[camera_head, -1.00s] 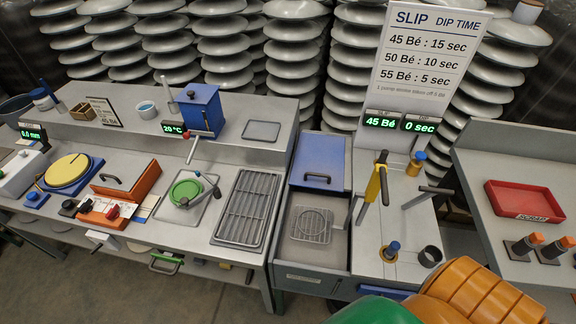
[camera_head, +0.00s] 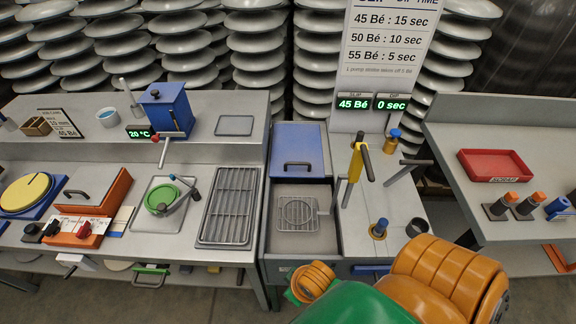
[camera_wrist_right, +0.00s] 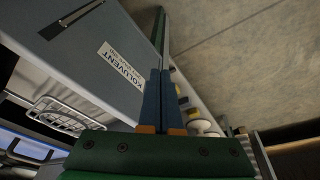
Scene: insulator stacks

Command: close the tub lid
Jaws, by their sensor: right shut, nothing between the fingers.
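The tub (camera_head: 268,240) stands in the middle of the head view. Its front part is open, and a wire basket (camera_head: 297,214) lies inside. The blue lid (camera_head: 298,143) with a dark bar handle sits at the back, clear of the opening. My right arm comes in from the lower right in front of the tub; its gripper is not clearly visible there. In the right wrist view my right gripper (camera_wrist_right: 160,75) is shut and empty. It points past a grey labelled panel (camera_wrist_right: 95,60), with the basket (camera_wrist_right: 65,115) visible at lower left. My left gripper is out of view.
A red tray (camera_head: 494,163) is on the right bench. Floor shows below the benches.

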